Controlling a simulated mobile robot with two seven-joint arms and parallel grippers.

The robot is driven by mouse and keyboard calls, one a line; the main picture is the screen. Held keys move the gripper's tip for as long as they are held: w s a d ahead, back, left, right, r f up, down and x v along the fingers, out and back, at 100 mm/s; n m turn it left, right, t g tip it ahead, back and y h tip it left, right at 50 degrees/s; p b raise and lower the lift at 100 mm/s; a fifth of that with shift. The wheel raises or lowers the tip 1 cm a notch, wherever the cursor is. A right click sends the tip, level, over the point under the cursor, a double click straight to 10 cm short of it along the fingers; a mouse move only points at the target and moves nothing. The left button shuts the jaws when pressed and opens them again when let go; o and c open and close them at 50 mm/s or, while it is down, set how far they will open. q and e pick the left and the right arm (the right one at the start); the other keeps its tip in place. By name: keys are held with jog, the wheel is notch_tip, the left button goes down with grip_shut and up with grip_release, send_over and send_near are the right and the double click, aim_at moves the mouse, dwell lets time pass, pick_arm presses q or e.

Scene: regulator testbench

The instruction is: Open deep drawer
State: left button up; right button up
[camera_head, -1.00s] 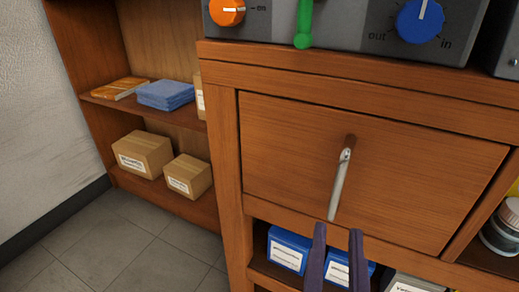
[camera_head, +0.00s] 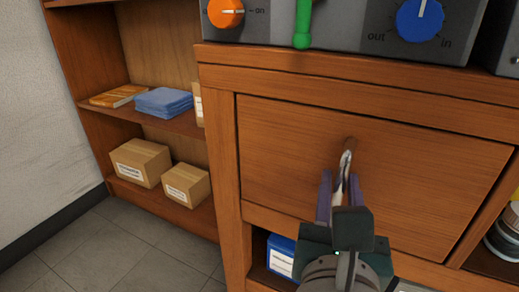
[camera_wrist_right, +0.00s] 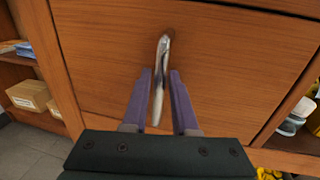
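The deep drawer (camera_head: 430,165) is a wide brown wooden front that sits flush in its frame, shut. Its slim metal bar handle (camera_head: 346,160) stands upright near the middle of the front. My right gripper (camera_head: 338,185) is in front of the drawer with its purple fingers open, one on each side of the handle's lower part. The right wrist view shows the handle (camera_wrist_right: 160,75) between the two fingers, with a gap to each of them. The gripper body hides the handle's lower end in the head view. My left gripper is not in view.
Above the drawer stands a grey panel with an orange knob (camera_head: 226,12), a green lever (camera_head: 303,25) and a blue knob (camera_head: 420,18). A blue box (camera_head: 281,257) sits below. Left, a shelf holds cardboard boxes (camera_head: 141,162) and blue cloths (camera_head: 164,101). Jars (camera_head: 504,235) are at right.

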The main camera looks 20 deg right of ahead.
grip_shut()
dwell(1.2)
